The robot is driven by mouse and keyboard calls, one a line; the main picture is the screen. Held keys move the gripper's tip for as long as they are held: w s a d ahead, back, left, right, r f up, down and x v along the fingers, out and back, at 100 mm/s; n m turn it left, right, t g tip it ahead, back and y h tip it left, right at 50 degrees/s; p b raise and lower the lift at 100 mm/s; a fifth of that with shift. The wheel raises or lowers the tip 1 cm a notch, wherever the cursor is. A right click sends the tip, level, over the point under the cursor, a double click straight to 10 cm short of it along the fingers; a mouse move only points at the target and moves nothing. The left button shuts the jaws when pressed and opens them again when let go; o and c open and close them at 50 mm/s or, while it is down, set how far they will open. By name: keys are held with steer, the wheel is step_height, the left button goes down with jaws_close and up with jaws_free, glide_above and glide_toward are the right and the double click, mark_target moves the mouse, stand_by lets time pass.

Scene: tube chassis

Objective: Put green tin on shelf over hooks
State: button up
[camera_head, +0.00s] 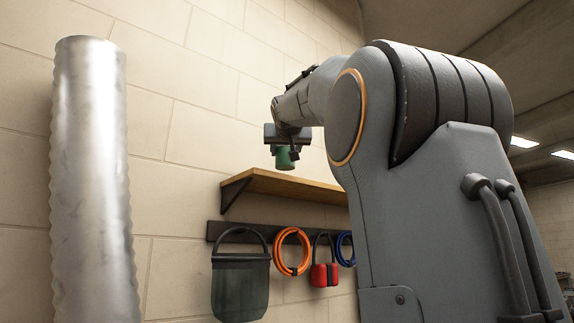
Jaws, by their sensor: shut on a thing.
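The green tin (284,161) is held upright in my gripper (286,147), just above the wooden shelf (285,186) on the block wall. My gripper is shut on the tin from above. From this low angle I see the shelf's front edge and underside, and its top surface is hidden. I cannot tell whether the tin touches the shelf. The hook rail (226,232) is fixed to the wall below the shelf. My own arm hides the right end of the shelf and rail.
On the hooks hang a dark bag (240,288), an orange coil (277,254), a red and black item (324,275) and a blue coil (340,250). A ribbed metal duct (92,180) stands at the left. The wall above the shelf looks clear.

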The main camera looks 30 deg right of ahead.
mark_target(286, 158)
steer(key=shift+f, duration=1.95)
steer(key=shift+f, duration=0.1)
steer(key=o, duration=1.3)
steer(key=shift+s, duration=0.1)
steer(key=b+v, duration=0.5)
steer(key=v, duration=0.7)
